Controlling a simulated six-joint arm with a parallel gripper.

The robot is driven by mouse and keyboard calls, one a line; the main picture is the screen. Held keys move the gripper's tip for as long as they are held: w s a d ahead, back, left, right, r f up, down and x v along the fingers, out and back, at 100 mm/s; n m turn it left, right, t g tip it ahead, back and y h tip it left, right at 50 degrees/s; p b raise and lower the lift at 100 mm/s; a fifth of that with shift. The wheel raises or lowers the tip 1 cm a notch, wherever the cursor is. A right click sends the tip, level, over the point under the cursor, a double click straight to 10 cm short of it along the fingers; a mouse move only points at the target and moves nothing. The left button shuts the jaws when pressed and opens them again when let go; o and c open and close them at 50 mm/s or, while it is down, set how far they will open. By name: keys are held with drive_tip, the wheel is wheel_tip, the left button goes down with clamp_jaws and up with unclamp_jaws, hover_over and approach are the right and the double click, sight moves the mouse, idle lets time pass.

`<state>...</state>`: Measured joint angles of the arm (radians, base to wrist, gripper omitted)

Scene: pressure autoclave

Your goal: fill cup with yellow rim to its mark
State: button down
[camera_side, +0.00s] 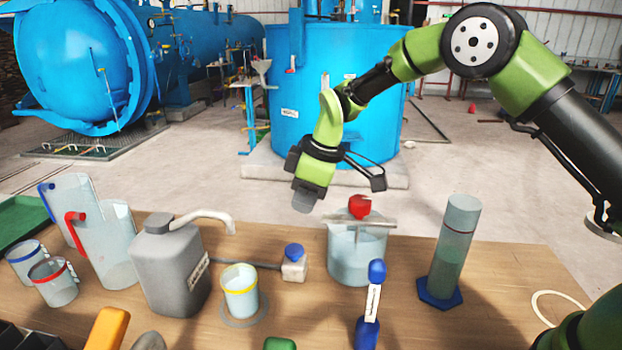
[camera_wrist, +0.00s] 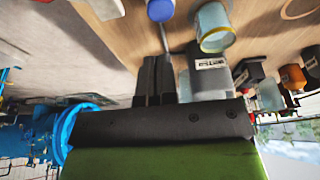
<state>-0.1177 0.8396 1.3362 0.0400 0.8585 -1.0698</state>
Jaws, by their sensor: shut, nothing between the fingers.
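The cup with the yellow rim (camera_side: 240,292) stands upright on a round grey pad (camera_side: 262,314) on the wooden bench. It also shows in the wrist view (camera_wrist: 214,22). Its fill level and mark are too small to tell. A grey canister (camera_side: 172,272) with a pale curved spout (camera_side: 205,217) stands just left of the cup, the spout's end above the cup. A block with a blue knob (camera_side: 294,251) sits right of the cup, with a dark rod running toward the canister. My gripper (camera_side: 303,207) is shut and empty, in the air above the blue knob; its fingers also show in the wrist view (camera_wrist: 155,80).
Clear jugs with blue (camera_side: 70,205) and red (camera_side: 104,235) handles and smaller rimmed cups stand at left. A vessel with a red knob (camera_side: 359,206), a blue-capped upright item (camera_side: 376,272) and a tall cylinder (camera_side: 455,240) stand at right. Front right is mostly clear.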

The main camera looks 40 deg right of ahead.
drive_tip(key=shift+v, duration=2.2)
drive_tip(key=shift+v, duration=0.85)
drive_tip(key=shift+w+a, duration=0.1)
drive_tip(key=shift+a, duration=0.05)
approach(293, 248)
drive_tip(key=x, duration=0.5)
drive_tip(key=shift+w+a+f, duration=0.1)
drive_tip(key=shift+w+a, duration=0.05)
drive_tip(key=shift+a, duration=0.05)
drive_tip(key=shift+f, duration=0.75)
